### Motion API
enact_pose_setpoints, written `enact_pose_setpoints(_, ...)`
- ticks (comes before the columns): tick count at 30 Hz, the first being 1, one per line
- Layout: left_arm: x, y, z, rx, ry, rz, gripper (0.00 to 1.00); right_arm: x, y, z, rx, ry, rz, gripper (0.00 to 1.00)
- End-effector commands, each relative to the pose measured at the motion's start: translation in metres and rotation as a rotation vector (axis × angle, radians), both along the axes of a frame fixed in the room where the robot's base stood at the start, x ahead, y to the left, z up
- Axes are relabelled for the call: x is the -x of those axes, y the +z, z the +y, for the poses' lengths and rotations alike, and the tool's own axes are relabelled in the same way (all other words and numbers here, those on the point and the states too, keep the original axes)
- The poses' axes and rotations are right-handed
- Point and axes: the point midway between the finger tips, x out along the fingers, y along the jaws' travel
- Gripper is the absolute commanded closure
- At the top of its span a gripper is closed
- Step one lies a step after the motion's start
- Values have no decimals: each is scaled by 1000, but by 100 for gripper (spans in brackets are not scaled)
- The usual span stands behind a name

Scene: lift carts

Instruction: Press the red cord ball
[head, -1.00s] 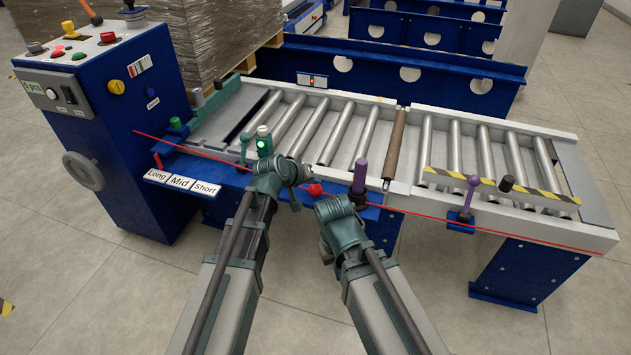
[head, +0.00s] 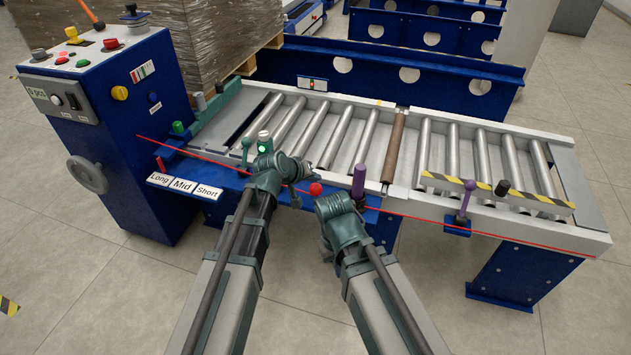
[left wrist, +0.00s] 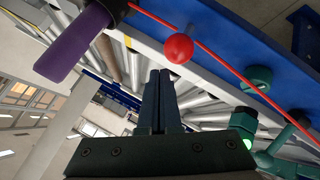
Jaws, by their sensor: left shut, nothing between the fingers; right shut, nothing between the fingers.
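The red cord ball (head: 315,188) hangs on the red cord (head: 415,213) along the front of the roller conveyor. It also shows in the left wrist view (left wrist: 179,48), ahead of and slightly right of the fingertips. My left gripper (head: 306,170) is shut and empty, just up and left of the ball in the head view. Its closed fingers (left wrist: 160,76) point toward the conveyor in the left wrist view, with a visible gap to the ball in the picture. My right gripper (head: 328,208) is just below the ball; its fingers are largely hidden by its wrist.
A purple handle (head: 359,182) stands right of the ball. A green-lit post (head: 264,144) stands left of it. The blue control cabinet (head: 120,130) is at left, with Long, Mid and Short labels (head: 184,186) beside it. A second purple lever (head: 466,198) is farther right.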

Motion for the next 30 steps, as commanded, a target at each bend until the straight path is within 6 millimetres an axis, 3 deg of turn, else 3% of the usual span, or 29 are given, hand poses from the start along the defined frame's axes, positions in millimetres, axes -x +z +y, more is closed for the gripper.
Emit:
enact_pose_setpoints(12,0,4,0,0,1,-1,100,0,4,0,0,0,0,100)
enact_pose_setpoints(30,0,53,0,0,0,0,100,0,53,0,0,0,0,100)
